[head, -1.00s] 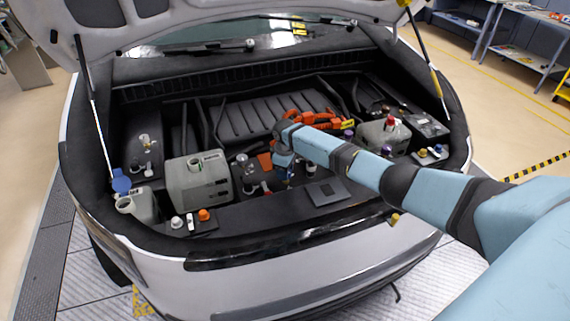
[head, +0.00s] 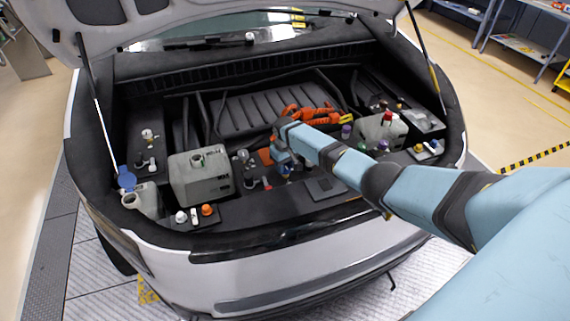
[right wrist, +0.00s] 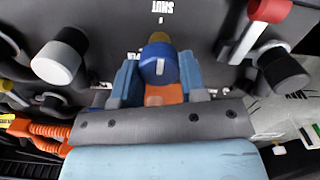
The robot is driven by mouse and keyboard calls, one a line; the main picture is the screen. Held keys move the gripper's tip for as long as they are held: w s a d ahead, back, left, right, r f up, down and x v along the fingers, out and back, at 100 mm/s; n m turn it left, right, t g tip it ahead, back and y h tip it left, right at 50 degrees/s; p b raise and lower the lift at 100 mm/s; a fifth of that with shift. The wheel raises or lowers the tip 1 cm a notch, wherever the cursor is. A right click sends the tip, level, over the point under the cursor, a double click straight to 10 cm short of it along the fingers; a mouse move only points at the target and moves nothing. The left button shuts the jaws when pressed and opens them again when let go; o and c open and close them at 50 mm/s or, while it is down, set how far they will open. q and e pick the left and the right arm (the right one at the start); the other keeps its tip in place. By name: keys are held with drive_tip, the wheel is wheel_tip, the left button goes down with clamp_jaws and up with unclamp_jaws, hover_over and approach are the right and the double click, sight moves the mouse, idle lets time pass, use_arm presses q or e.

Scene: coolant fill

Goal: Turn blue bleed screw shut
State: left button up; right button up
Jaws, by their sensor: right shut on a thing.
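The blue bleed screw (right wrist: 158,65) shows in the right wrist view as a round blue knob with a white mark on its face, and a brass-coloured part behind it. My right gripper (right wrist: 160,82) has its two light-blue fingers on either side of the knob and is shut on it. A white "SHUT" label (right wrist: 179,6) is printed on the dark panel beyond the knob. In the head view, my right gripper (head: 284,172) is low in the middle of the open bay, and the arm hides part of that spot. My left gripper is not in view.
A black knob (right wrist: 283,70), a grey-and-black knob (right wrist: 60,55) and a red handle (right wrist: 268,10) flank the screw. In the head view, a grey tank (head: 200,180) stands left of the gripper and orange cables (head: 305,114) lie behind it. The raised hood (head: 210,20) hangs above.

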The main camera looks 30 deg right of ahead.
sight(285, 165)
idle(0.3)
drive_tip(key=o, duration=0.9)
drive_tip(key=shift+o, duration=0.2)
drive_tip(key=shift+r, duration=0.1)
wheel_tip(285, 165, up, 14)
